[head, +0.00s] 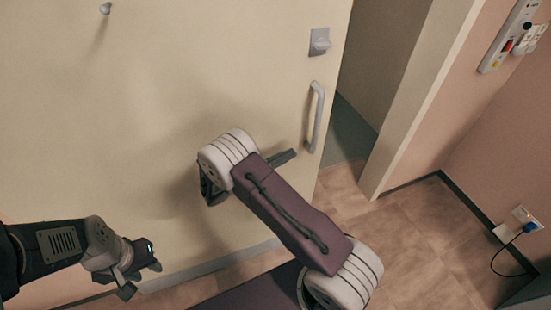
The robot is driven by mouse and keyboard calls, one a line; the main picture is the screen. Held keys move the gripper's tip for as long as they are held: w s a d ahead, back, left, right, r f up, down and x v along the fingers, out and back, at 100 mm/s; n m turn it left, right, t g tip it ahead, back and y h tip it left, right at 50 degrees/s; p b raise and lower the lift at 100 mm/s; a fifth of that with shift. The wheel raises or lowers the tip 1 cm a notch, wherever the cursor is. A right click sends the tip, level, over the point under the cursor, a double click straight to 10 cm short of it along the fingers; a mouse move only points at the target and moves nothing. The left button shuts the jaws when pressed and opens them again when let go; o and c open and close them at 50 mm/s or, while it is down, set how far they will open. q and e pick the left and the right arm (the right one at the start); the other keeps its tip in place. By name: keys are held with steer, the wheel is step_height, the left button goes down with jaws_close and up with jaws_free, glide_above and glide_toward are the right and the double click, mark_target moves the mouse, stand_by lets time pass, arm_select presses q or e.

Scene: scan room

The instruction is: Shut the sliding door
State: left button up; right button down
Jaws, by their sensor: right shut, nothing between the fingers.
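The cream sliding door (170,90) fills the left and middle of the head view. It stands partly open, with a gap between its right edge and the door frame (418,95). A grey vertical handle (315,117) is near that edge, with a grey latch (319,42) above it. My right gripper (291,155) is shut and empty, just left of the handle's lower end; I cannot tell if it touches the door or handle. Its base is hidden behind my forearm. My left gripper (143,272) is low at the left, apart from the handle; its jaw opening is unclear.
A grey doorway floor (348,130) shows through the gap. The pink wall (470,115) on the right carries a switch panel (507,38) and a low socket with a blue plug (528,227) and cable. The tiled floor (410,235) before the frame is clear. A knob (105,8) is at upper left.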

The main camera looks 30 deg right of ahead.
mark_target(312, 144)
arm_select(q)
steer(key=shift+r+p, duration=0.5)
steer(key=shift+r, duration=0.1)
arm_select(e)
steer(key=d, duration=0.6)
steer(key=shift+w+d, duration=0.2)
steer(key=shift+w, duration=0.2)
